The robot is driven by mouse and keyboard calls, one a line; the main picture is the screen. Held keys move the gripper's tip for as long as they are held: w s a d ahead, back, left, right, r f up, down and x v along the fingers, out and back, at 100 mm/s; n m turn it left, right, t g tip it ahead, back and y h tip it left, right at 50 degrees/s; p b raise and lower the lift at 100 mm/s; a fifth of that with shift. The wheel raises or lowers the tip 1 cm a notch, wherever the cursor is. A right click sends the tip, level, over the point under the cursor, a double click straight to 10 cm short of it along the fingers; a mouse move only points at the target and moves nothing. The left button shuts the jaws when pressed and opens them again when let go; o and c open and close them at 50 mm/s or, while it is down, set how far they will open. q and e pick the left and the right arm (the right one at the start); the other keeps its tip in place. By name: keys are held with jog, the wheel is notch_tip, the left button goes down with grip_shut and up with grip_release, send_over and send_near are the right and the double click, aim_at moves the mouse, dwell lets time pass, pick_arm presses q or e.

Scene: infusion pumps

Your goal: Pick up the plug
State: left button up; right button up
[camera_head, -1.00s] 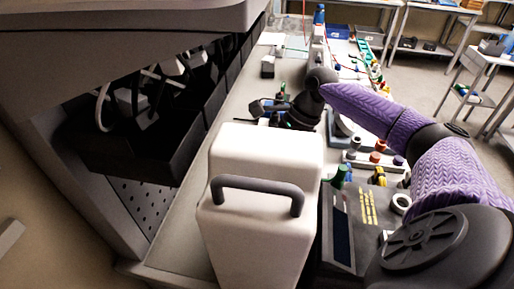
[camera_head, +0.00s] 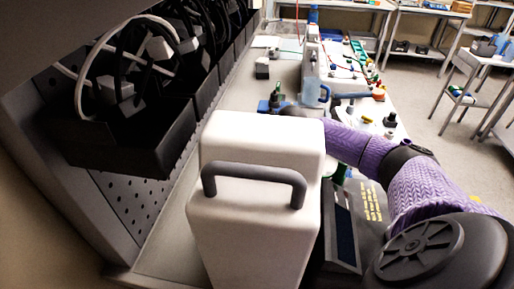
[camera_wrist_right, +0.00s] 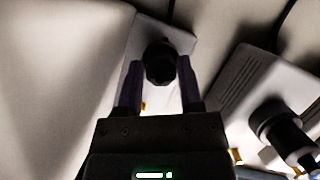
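In the right wrist view a round black plug (camera_wrist_right: 160,60) sits on a pale grey block, with a dark cord running up from the block's far side. My right gripper (camera_wrist_right: 158,66) is open, with one finger on each side of the plug. Small gaps seem to show between the fingers and the plug, so contact is not clear. In the head view my right arm comes in from the right, and its hand is mostly hidden behind a white case. My left gripper is not in view.
The white case (camera_head: 262,140) with a grey handle stands close in front on the bench. Black bins (camera_head: 125,140) with coiled cables hang at the left. A second black round part (camera_wrist_right: 278,122) on a grey box is right of my gripper. Bare bench shows left of the case.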

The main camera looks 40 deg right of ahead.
grip_shut()
